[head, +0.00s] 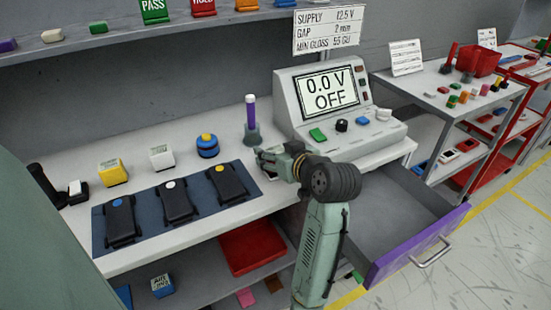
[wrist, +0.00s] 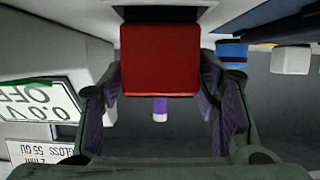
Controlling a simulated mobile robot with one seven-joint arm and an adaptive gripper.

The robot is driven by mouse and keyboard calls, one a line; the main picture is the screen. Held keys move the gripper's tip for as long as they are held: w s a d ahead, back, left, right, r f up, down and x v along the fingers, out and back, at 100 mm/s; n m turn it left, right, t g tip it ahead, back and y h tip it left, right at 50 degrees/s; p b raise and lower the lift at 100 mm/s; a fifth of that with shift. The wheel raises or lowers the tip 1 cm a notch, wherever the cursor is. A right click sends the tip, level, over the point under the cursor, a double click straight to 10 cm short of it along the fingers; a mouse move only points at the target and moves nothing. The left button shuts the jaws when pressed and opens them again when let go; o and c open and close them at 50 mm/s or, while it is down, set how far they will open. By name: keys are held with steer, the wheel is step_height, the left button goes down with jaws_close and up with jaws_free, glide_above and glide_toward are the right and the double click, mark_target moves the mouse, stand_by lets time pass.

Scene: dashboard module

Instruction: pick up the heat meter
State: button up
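In the wrist view a red block (wrist: 160,62) fills the gap between the two fingers of my gripper (wrist: 160,85). The fingers lie along its left and right sides; I cannot tell whether they press on it. In the head view my gripper (head: 264,158) is low over the bench, right of the blue mat and in front of the grey console. The red block is hidden there behind my gripper. No label shows which thing is the heat meter. A purple stick (head: 250,108) with a white tip stands in a grey holder just behind my gripper.
The console (head: 331,105) reads 0.0 V OFF. Three black devices lie on the blue mat (head: 99,232). A yellow block (head: 112,172), a white block (head: 162,157) and a blue round thing (head: 207,147) stand behind it. An open drawer (head: 405,215) juts out at right.

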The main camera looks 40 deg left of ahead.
steer(key=c, duration=0.9)
steer(key=shift+c, duration=0.2)
steer(key=shift+r, duration=0.1)
